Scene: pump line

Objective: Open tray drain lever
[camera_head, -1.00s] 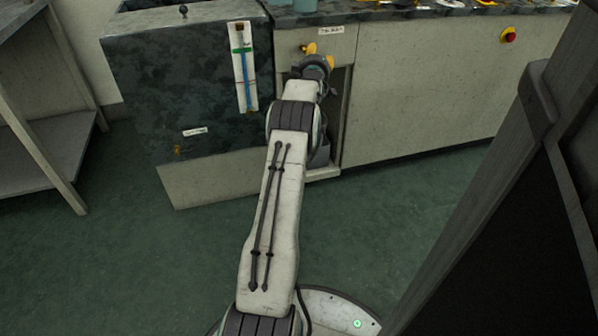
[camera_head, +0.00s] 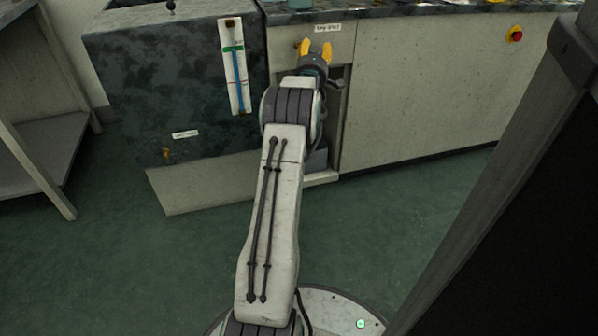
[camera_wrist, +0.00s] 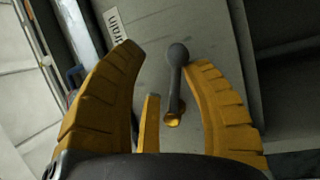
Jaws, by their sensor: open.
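The drain lever (camera_wrist: 176,85), a dark grey rod with a rounded knob and a small yellow base, stands out from the pale cabinet panel in the wrist view. My gripper (camera_wrist: 165,57) is open, with its yellow ribbed fingers either side of the lever. The knob is close to the right finger's tip; I cannot tell whether they touch. A white label partly reading "rain" (camera_wrist: 115,24) is beside the lever. In the head view my gripper (camera_head: 316,50) is at the upper cabinet panel, just below the white label (camera_head: 328,28), and the lever cannot be made out.
A dark stone-patterned tank (camera_head: 170,90) with a blue level gauge (camera_head: 235,65) stands left of my arm. An open cabinet bay (camera_head: 335,130) lies below my gripper. A red button (camera_head: 515,34) is on the right panel. The green floor (camera_head: 400,230) in front is clear.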

